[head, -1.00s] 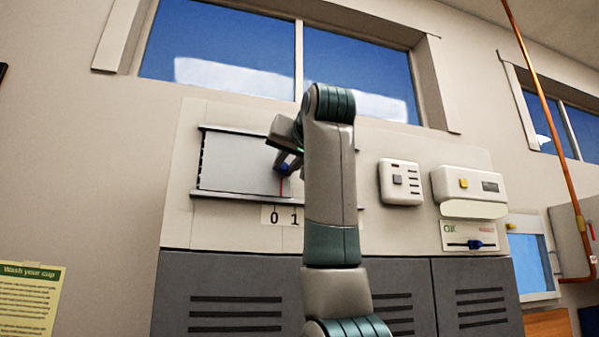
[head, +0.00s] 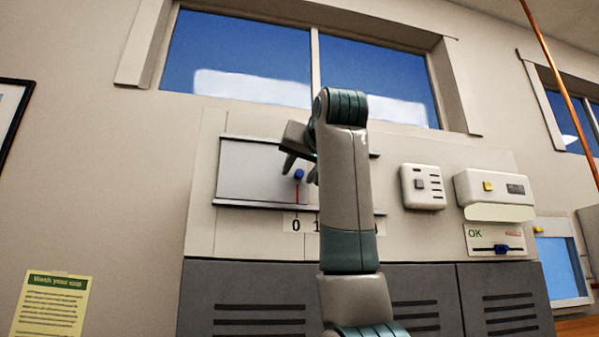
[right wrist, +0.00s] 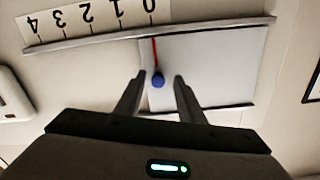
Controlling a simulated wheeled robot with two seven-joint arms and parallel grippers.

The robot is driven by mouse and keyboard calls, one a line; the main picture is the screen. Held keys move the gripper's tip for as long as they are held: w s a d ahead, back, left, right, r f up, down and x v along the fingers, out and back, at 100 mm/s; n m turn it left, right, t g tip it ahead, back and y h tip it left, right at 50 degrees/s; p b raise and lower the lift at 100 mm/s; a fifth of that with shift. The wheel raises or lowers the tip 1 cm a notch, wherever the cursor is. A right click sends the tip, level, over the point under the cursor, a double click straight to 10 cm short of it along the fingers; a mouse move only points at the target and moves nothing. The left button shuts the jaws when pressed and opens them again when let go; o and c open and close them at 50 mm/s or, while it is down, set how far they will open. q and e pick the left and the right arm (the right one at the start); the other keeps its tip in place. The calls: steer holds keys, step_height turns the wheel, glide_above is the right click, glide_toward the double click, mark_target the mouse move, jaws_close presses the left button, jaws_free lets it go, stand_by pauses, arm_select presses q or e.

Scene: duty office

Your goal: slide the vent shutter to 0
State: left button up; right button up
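The vent shutter (head: 250,172) is a pale panel in a wall frame with dark rails, and it reaches the frame's left end. Its blue knob (head: 299,174) has a red pointer line below it. The line stands at, or very nearly at, the 0 on the number scale (head: 296,225). My right gripper (head: 300,177) is open at the knob. In the right wrist view its fingers (right wrist: 159,78) stand either side of the knob (right wrist: 158,82), with gaps showing. My right arm hides the middle and right of the scale. My left gripper is not in view.
Right of the shutter are a white switch box (head: 422,187), a dispenser-like box (head: 495,190) and an OK slider panel (head: 494,240) with a blue knob. Grey cabinets (head: 250,300) stand below. Windows are above.

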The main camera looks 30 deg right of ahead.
steer(key=b+v, duration=0.8)
steer(key=v, duration=0.9)
steer(key=shift+a+f, duration=0.1)
